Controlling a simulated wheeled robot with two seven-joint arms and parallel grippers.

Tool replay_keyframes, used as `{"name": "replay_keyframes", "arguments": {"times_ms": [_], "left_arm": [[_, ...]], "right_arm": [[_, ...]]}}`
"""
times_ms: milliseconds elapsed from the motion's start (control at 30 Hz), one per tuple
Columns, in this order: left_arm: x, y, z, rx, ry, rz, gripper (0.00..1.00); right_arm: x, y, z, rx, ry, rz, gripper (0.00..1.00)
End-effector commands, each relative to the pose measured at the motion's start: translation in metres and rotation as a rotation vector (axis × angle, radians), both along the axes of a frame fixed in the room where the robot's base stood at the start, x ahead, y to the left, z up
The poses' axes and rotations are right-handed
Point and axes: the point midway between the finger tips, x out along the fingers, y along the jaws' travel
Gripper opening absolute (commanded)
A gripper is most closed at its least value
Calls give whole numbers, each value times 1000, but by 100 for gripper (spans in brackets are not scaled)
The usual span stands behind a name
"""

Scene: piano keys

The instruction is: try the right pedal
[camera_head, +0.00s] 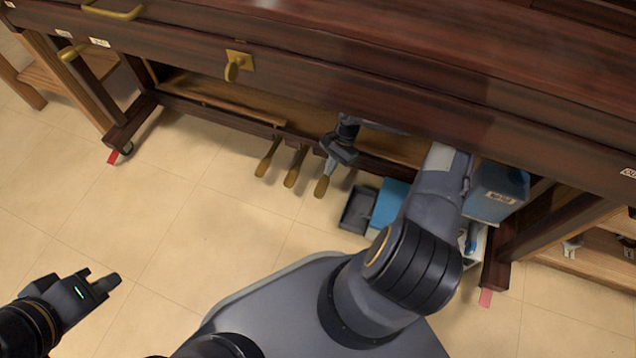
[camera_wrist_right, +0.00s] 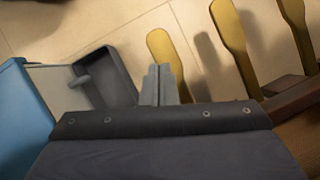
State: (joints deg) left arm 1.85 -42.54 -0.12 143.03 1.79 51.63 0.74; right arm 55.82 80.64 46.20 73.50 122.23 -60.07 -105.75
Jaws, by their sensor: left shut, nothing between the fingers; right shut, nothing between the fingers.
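Three brass pedals stick out in a row from under the dark wooden piano: the left pedal (camera_head: 266,160), the middle pedal (camera_head: 293,170) and the right pedal (camera_head: 321,187). My right gripper (camera_head: 328,166) is shut and empty, low at the right pedal, hiding part of it. In the right wrist view its fingertips (camera_wrist_right: 160,82) lie beside or over the shaft of the right pedal (camera_wrist_right: 165,50); I cannot tell whether they touch. My left gripper (camera_head: 104,283) is shut and empty, far from the pedals at the lower left.
A dark grey tray (camera_head: 356,210) and a blue box (camera_head: 391,200) stand on the floor just right of the right pedal. A labelled blue-grey bin (camera_head: 494,195) is further right. The piano's underside hangs over my right arm. The tiled floor (camera_head: 200,225) left of the pedals is clear.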

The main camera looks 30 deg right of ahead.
Motion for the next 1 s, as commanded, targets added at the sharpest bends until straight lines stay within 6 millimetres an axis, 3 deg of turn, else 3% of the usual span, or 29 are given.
{"name": "replay_keyframes", "arguments": {"times_ms": [533, 1000], "left_arm": [[0, 0, -3, 0, 0, 0, 0], [0, 0, -25, 0, 0, 0, 0]], "right_arm": [[-1, 1, -6, -1, 4, 0, 0], [-8, 23, -53, -2, 4, 0, 0]]}}
